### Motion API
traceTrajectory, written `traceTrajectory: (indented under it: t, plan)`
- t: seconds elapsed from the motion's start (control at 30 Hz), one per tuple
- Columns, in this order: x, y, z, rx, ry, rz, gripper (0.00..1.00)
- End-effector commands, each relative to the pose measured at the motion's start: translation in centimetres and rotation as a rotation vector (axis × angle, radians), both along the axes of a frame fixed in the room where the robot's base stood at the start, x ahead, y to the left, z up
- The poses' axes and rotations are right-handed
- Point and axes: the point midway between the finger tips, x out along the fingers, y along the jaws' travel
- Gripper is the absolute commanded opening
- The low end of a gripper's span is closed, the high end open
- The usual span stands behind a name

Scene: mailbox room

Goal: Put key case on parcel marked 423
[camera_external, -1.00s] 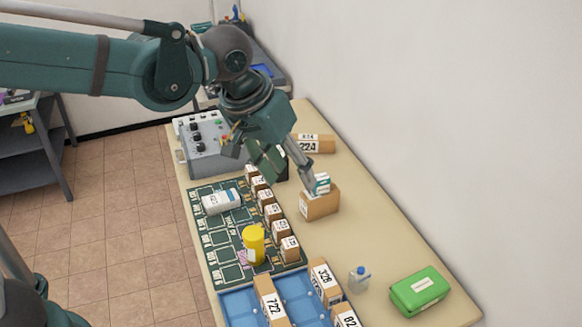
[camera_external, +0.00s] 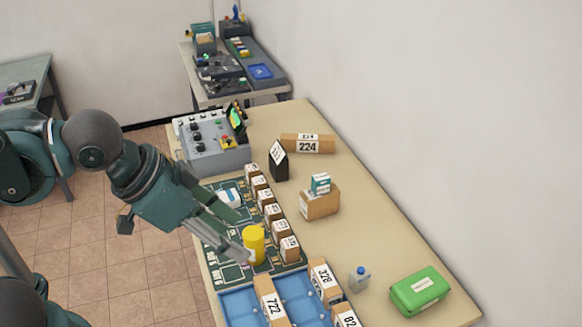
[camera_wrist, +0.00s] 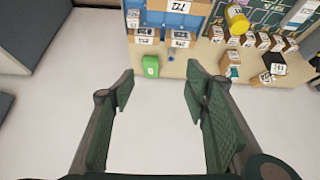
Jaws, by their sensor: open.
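A small teal and white box (camera_external: 320,183) rests on top of a brown parcel (camera_external: 318,206) on the right half of the table. I cannot tell for sure that it is the key case. The parcel's number is not readable in the external view. The box (camera_wrist: 234,57) and parcel (camera_wrist: 228,70) also show in the wrist view, too small to read. No label 423 is legible. My gripper (camera_external: 245,252) is well left of the parcel, over the patterned board near the yellow container. It also shows in the wrist view (camera_wrist: 162,85), with its fingers apart and nothing between them.
A yellow container (camera_external: 254,243) stands on the dark board beside several small numbered boxes. A blue tray (camera_external: 238,304) holds larger parcels. A green case (camera_external: 420,290), small bottle (camera_external: 360,278), parcel 224 (camera_external: 308,143), black stand (camera_external: 279,165) and control box (camera_external: 212,147) stand around.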

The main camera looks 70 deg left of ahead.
Motion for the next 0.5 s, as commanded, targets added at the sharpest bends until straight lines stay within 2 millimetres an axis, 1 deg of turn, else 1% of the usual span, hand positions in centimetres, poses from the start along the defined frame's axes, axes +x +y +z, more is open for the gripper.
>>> traceTrajectory:
  t: [0.03,0.2,0.5]
  plan:
    - [-0.6,-0.3,-0.3,0.006,-0.008,-0.015,0.46]
    - [-1.6,-0.8,-0.9,0.025,-0.024,-0.054,0.46]
    - [-1.9,-0.9,-1.0,0.031,-0.030,-0.065,0.46]
